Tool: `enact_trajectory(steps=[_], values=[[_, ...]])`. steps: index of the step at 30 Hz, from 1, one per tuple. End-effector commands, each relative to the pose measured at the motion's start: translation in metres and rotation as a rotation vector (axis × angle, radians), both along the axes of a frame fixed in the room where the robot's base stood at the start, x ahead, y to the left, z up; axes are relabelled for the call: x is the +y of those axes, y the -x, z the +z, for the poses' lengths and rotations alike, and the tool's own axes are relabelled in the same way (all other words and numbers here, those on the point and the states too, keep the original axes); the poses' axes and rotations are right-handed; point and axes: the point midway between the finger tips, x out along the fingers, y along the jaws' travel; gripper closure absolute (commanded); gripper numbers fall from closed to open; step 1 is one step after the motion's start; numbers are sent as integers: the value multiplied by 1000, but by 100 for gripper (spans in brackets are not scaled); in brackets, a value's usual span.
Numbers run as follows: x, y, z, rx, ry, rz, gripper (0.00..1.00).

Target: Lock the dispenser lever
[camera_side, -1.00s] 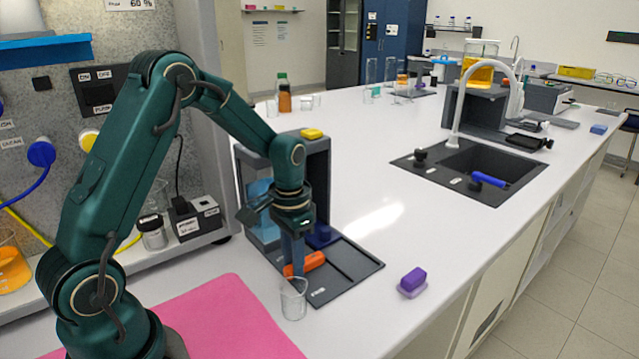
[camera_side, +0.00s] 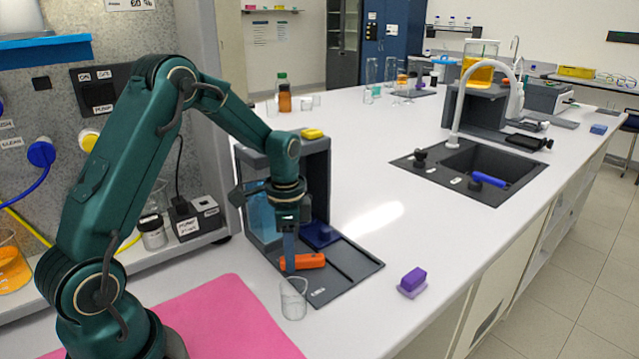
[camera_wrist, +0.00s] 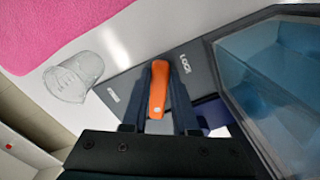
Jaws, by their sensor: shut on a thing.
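The dispenser (camera_side: 318,165) is a dark grey frame with a bluish clear panel and a flat base plate (camera_side: 345,262). Its orange lever (camera_side: 312,261) lies low over the left part of the plate. My gripper (camera_side: 289,264) points down with its fingers at the lever's left part. In the wrist view the orange lever (camera_wrist: 158,88) sits between the two dark fingers of my gripper (camera_wrist: 160,80), which are shut on it. A "LOCK" label (camera_wrist: 185,63) is on the plate beside the lever's tip.
A clear empty beaker (camera_side: 293,299) stands just in front of the plate, close to my gripper. A pink mat (camera_side: 225,320) lies at front left. A purple block on a lilac base (camera_side: 412,281) is to the right. The white bench beyond has free room.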

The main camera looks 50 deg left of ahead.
Motion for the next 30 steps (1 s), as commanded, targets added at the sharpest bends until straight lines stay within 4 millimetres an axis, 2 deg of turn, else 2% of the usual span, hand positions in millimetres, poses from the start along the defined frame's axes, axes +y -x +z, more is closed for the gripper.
enact_trajectory(steps=[9,10,12,23,30], values=[[0,-1,1,-2,-1,-5,100],[0,-1,1,-2,-1,-5,65],[0,-1,1,-2,-1,-4,43],[0,-1,4,-2,-1,-2,43],[1,-2,36,-8,-3,-3,43]])
